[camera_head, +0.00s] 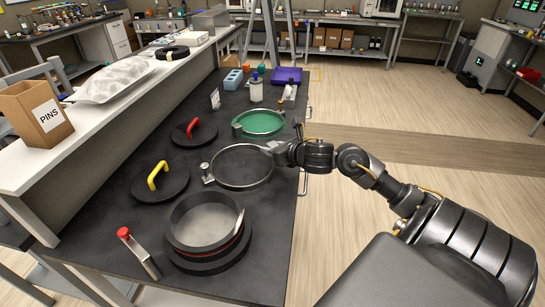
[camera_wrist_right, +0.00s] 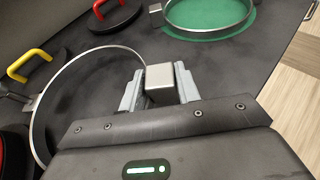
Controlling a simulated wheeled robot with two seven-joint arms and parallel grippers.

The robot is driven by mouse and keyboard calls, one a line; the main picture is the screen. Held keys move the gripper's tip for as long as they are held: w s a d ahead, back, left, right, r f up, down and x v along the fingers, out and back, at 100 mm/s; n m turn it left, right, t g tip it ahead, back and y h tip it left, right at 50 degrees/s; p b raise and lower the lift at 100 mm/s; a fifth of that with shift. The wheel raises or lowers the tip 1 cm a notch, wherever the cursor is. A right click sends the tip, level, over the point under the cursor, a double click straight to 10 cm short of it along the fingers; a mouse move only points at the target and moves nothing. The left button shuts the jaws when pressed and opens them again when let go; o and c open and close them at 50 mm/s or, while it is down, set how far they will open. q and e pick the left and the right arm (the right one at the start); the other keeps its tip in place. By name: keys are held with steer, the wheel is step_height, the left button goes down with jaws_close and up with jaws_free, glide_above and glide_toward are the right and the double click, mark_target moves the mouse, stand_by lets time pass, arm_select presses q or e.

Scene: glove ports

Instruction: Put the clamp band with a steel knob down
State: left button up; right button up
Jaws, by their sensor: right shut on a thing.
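The clamp band with a steel knob is a thin steel ring (camera_head: 241,187) over the black bench in the head view. Its steel knob (camera_head: 208,179) is on the left side. It also shows at the left of the wrist view (camera_wrist_right: 42,105). My right gripper (camera_head: 274,148) is shut on the band's squared steel block, on the ring's right side. The block sits between both fingers in the wrist view (camera_wrist_right: 160,80). The ring looks level and close to the bench top; I cannot tell whether it touches. My left gripper is not in view.
A green disc (camera_head: 260,122) ringed by another band lies behind. Black lids with a yellow handle (camera_head: 158,175) and a red handle (camera_head: 192,128) lie left. A round black port (camera_head: 205,224) and a red-tipped tool (camera_head: 138,252) are in front. The bench's right edge is near my gripper.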

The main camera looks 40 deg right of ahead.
steer(key=shift+f, duration=1.5)
steer(key=shift+f, duration=0.2)
steer(key=o, duration=1.1)
steer(key=shift+r, duration=0.1)
steer(key=shift+c, duration=0.2)
steer(key=shift+r, duration=0.15)
steer(key=shift+s, duration=0.3)
steer(key=v, duration=1.1)
steer(key=shift+s+a+r, duration=0.1)
steer(key=shift+s+r, duration=0.05)
